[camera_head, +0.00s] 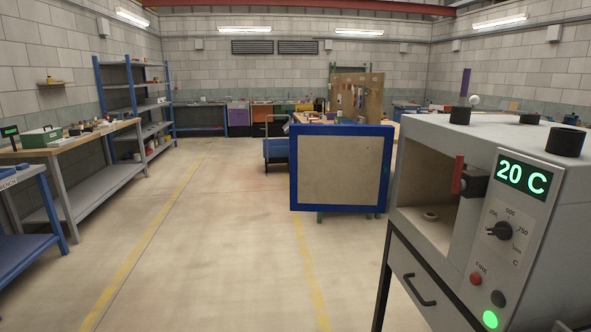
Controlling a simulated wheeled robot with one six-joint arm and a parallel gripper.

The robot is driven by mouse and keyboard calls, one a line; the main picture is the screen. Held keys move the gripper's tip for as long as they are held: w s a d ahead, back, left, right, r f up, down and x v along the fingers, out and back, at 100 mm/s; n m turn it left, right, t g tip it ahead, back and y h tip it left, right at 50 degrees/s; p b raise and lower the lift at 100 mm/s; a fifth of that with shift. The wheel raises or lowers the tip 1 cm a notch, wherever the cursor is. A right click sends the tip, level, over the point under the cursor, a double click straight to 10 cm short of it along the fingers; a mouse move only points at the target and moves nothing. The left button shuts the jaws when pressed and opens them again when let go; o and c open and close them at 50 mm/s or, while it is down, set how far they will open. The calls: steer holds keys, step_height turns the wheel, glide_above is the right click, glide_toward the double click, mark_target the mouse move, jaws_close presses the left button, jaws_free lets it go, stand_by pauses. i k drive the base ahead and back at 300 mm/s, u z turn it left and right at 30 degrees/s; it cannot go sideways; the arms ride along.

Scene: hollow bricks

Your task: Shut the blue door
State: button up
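The blue door (383,170) has a blue frame around a pale beige inner panel. It stands open at the far side of the grey kiln (430,135), with its inner face toward me. A dark block (474,182) with a red upright piece (458,174) sits at the near edge of the opening. My gripper is not in view.
The kiln's panel shows a green "20 C" display (524,177), a dial and buttons. A drawer (420,280) with a dark handle is below. Workbenches (75,160) and a shelf (133,100) line the left. The floor (215,240) ahead is clear. A blue cart (276,148) stands behind the door.

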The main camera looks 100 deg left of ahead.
mark_target(334, 168)
steer(key=u, duration=3.8)
steer(key=i, duration=5.2)
steer(key=z, duration=3.85)
